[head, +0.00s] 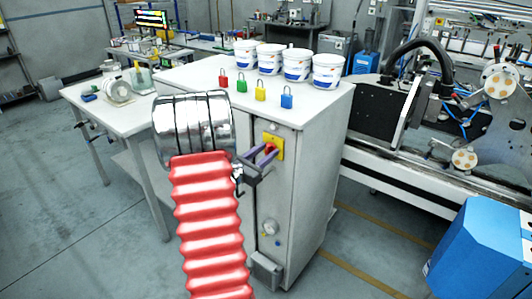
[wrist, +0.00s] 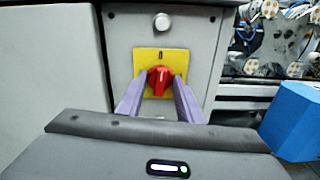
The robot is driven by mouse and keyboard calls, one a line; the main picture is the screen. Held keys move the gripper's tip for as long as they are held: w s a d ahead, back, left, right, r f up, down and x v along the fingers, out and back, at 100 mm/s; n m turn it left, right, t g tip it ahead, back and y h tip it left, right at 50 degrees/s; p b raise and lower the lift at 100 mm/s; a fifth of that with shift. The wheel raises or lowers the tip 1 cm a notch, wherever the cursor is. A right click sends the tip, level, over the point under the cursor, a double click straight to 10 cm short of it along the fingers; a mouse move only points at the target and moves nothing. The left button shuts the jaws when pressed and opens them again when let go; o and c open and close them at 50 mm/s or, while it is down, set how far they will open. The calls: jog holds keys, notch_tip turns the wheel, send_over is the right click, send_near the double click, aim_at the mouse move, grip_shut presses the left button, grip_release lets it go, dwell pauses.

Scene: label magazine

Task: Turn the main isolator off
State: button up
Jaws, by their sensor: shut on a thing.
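The main isolator is a red rotary knob (wrist: 159,78) on a yellow plate (wrist: 142,64), set in the grey cabinet's front panel. A "0" mark shows on the plate above the knob in the wrist view. In the head view the yellow plate (head: 277,143) is partly hidden by my gripper (head: 270,150). My gripper's two purple fingers (wrist: 158,92) are shut on the red knob, one on each side. The knob looks slightly tilted, but its exact angle is hard to tell.
The grey cabinet (head: 310,185) carries several white tubs and red, green (head: 242,86), yellow and blue padlocks on top. A white knob (wrist: 161,22) sits above the isolator. A blue box (head: 485,250) stands at right. A white table (head: 95,110) is at left.

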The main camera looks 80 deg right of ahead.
jog(key=shift+a+f+n, duration=0.1)
jog(key=shift+f+n, duration=0.25)
jog(key=shift+n, duration=0.35)
jog(key=o, duration=1)
jog(key=shift+r, duration=0.2)
jog(key=shift+o, duration=0.2)
jog(key=v, duration=1.3)
jog(key=shift+w+a, duration=0.15)
jog(key=shift+a, duration=0.15)
